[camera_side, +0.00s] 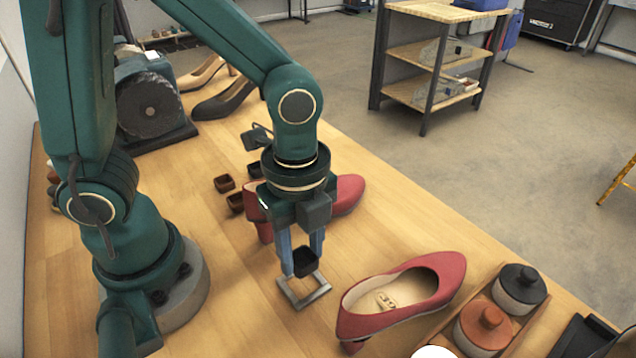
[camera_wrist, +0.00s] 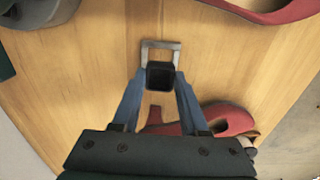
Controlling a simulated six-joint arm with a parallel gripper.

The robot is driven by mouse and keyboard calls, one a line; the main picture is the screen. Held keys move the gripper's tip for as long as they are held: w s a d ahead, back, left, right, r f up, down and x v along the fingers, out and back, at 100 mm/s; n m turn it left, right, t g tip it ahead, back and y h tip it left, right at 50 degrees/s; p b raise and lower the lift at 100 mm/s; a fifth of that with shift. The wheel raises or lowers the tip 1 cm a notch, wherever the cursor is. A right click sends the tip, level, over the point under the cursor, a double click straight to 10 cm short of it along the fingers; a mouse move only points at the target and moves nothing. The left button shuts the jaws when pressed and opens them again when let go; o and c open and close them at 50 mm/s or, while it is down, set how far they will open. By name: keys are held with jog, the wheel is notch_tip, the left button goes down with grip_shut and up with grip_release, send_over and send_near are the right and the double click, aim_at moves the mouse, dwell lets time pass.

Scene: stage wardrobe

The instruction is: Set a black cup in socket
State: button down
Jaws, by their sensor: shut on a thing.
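A small black cup (camera_side: 305,262) is held between the two blue fingers of my gripper (camera_side: 302,250). In the wrist view the black cup (camera_wrist: 160,75) sits between the fingertips of my gripper (camera_wrist: 159,80), which are shut on it. The socket is a square grey metal frame (camera_side: 310,296) on the wooden table. In the side view the cup is over the far part of the frame. In the wrist view the cup covers the near side of the frame (camera_wrist: 176,46). I cannot tell whether the cup touches the frame.
A red shoe (camera_side: 415,285) lies right of the frame, and another red shoe (camera_side: 350,195) stands behind my gripper. Small brown cups (camera_side: 224,183) and dark cups are to the left. A wooden tray (camera_side: 442,340) with lidded jars is at the right. Bare table (camera_side: 240,310) lies left of the frame.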

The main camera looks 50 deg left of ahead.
aim_at(302, 264)
jog(key=shift+f, duration=1.9)
jog(key=shift+f, duration=0.45)
dwell(0.6)
jog(key=shift+c, duration=1.8)
grip_release()
jog(key=shift+r, duration=0.1)
jog(key=shift+r, duration=3.4)
